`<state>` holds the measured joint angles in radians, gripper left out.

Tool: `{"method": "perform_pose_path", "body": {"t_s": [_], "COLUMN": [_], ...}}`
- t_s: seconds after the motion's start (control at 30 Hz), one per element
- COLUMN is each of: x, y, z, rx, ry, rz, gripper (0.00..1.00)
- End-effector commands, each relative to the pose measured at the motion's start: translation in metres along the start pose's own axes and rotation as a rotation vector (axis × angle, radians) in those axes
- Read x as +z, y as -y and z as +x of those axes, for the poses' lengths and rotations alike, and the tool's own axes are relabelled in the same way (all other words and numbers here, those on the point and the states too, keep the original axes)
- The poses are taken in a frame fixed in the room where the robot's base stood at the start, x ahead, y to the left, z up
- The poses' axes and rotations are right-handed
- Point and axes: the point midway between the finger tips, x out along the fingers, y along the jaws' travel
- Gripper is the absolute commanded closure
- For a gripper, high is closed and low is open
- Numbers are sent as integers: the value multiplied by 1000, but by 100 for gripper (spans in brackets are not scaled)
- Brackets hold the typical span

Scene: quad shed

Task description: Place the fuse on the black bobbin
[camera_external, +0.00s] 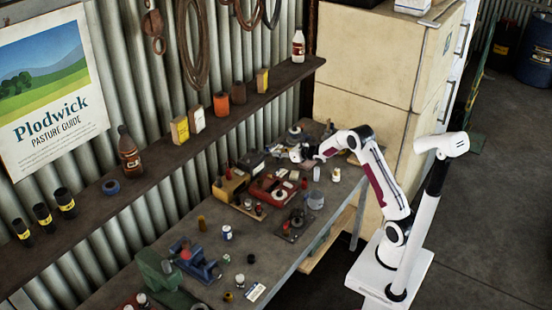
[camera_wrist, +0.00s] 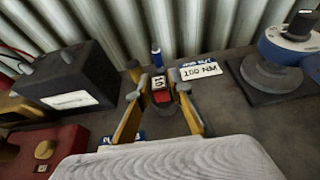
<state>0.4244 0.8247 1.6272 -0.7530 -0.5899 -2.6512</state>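My gripper (camera_wrist: 163,88) points down over the bench, its two tan fingers on either side of a small red and black piece marked 10 (camera_wrist: 160,92), which looks like the fuse. The piece is between the fingertips; whether they press on it or stand just clear is not plain. In the external view my gripper (camera_external: 300,154) is low over the far end of the bench, and the fuse is too small to make out there.
A black box with a white label (camera_wrist: 70,82) and a red case (camera_wrist: 38,150) are at left in the wrist view. A blue and grey device (camera_wrist: 280,60) is at right, beside a "100 NM" card (camera_wrist: 200,71). A small blue cylinder (camera_wrist: 156,58) stands beyond the fingers.

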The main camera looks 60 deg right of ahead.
Motion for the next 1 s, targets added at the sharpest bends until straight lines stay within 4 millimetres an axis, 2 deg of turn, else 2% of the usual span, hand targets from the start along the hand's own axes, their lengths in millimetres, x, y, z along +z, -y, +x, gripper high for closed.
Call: {"method": "perform_pose_path", "body": {"t_s": [0.57,0.77,1.0], "x": [3,4,4], "y": [0,1,1], "z": [-3,-16,-40], "rx": [-1,-1,-1], "ry": [0,1,0], "rz": [1,1,1], "gripper": [69,69,69]}}
